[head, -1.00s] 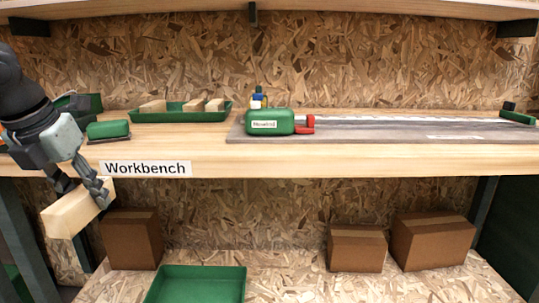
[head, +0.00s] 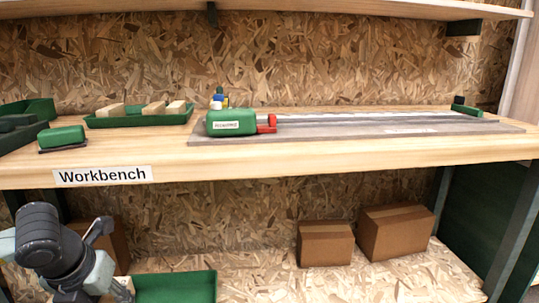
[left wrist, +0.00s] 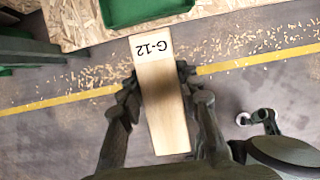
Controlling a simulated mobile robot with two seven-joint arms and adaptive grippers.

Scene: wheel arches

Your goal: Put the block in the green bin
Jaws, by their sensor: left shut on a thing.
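The block (left wrist: 165,115) is a pale wooden bar marked G-12. My left gripper (left wrist: 158,82) is shut on it, with one finger on each side. In the head view the left gripper is low at the left, below the bench top, and only a small part of the block shows beside it. A green bin (head: 190,287) stands on the lower shelf just right of the gripper. Its edge (left wrist: 150,22) shows beyond the block's marked end in the left wrist view; block and bin look apart there. My right gripper is not in view.
The workbench top (head: 300,165) overhangs the lower shelf. On it are a green tray (head: 140,120) with wooden blocks and a green tool (head: 231,122) on a grey board. Cardboard boxes (head: 325,244) stand on the lower shelf, with free room right of the bin.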

